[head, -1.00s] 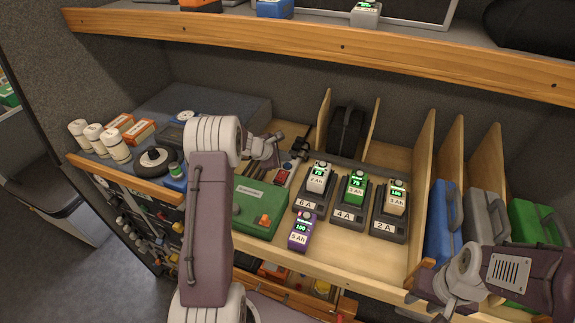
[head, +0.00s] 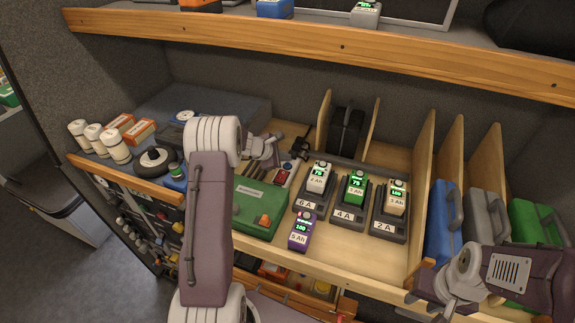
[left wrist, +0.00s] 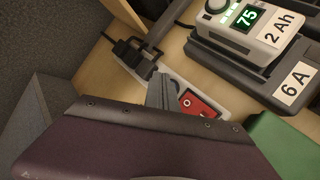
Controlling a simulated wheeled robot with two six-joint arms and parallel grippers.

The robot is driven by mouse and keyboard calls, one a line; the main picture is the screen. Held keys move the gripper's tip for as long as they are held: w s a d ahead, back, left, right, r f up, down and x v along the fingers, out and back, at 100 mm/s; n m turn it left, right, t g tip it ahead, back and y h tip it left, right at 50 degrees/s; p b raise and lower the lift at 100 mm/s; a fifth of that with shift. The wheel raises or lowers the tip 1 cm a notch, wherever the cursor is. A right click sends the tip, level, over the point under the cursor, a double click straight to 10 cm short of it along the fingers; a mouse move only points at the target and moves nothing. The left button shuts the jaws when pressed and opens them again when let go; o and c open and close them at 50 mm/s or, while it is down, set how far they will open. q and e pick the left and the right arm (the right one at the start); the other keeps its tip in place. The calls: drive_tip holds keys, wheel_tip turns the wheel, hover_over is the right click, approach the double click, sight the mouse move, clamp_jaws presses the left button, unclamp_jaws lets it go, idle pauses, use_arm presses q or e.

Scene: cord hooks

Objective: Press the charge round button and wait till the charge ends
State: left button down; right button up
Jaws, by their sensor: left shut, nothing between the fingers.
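A power strip (left wrist: 180,98) with a red switch (left wrist: 197,105) and black plugs lies left of the chargers; the switch also shows in the head view (head: 284,172). My left gripper (head: 270,146) is shut and empty, over the strip; its grey fingers (left wrist: 160,92) appear beside the red switch, contact unclear. Chargers marked 6 A (head: 307,204), 4 A (head: 343,216) and 2 A (head: 384,227) hold a white 2 Ah battery (head: 319,177) reading 75, a green battery (head: 355,186), and a tan battery (head: 397,197). My right gripper (head: 428,300) is at lower right, its opening unclear.
A purple battery (head: 300,231) reading 100 stands in front of the 6 A charger. A green box (head: 258,208) is left of it. Wooden dividers (head: 424,170) and blue, grey and green cases stand at right. Bare shelf lies before the 4 A charger.

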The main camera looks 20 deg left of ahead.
sight(286, 166)
use_arm(q)
drive_tip(key=shift+f+b, duration=0.4)
drive_tip(key=shift+b, duration=0.15)
drive_tip(key=shift+f+b, duration=0.45)
drive_tip(key=shift+b, duration=0.1)
idle(0.5)
idle(0.3)
drive_tip(key=shift+r+p, duration=0.65)
drive_tip(key=shift+r, duration=0.2)
drive_tip(key=shift+r, duration=0.1)
wheel_tip(286, 166, up, 5)
drive_tip(key=p, duration=0.4)
